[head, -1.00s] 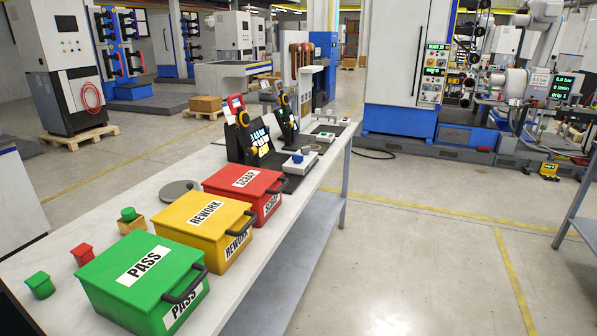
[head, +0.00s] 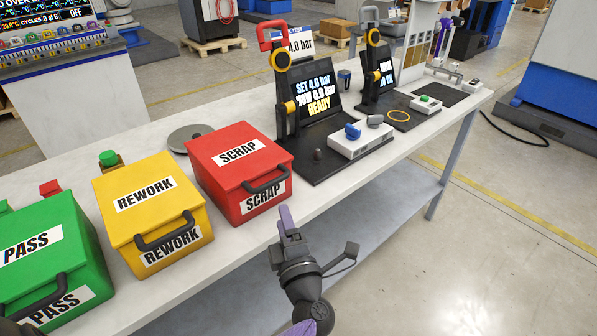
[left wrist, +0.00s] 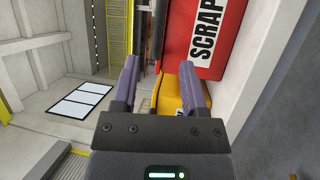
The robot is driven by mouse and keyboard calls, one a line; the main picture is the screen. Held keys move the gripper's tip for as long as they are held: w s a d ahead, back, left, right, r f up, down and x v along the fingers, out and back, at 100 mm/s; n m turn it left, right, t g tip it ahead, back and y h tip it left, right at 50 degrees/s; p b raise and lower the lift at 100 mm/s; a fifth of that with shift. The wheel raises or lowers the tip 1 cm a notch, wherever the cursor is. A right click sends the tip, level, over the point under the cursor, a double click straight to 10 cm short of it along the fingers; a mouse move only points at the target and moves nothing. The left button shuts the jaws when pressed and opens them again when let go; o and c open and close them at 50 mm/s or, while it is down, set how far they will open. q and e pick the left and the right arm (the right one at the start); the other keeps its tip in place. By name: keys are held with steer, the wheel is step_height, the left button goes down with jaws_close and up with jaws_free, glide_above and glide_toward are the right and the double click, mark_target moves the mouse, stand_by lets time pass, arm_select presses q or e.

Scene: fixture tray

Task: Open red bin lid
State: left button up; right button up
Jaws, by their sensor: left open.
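The red bin (head: 226,158), marked SCRAP, stands on the bench with its lid (head: 215,140) down. A dark bar handle (head: 265,187) is on its front. My left gripper (head: 287,217) is just in front of and below this handle, apart from it, with nothing held. In the left wrist view its two purple fingers (left wrist: 157,80) are spread. There the red bin (left wrist: 190,60) fills the upper right, with its SCRAP label sideways. My right gripper does not show.
The yellow REWORK bin (head: 125,195) and green PASS bin (head: 85,240) stand to the left of the red bin. A black test fixture (head: 350,147) stands to its right. The white bench top (head: 145,318) ends near my gripper, with open floor beyond.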

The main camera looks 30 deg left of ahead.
mark_target(270, 181)
arm_select(q)
steer(key=b+x, duration=0.1)
steer(key=x, duration=0.8)
steer(key=shift+a+r+b, duration=0.1)
steer(key=shift+a+b, duration=0.3)
jaws_close()
stand_by(0.7)
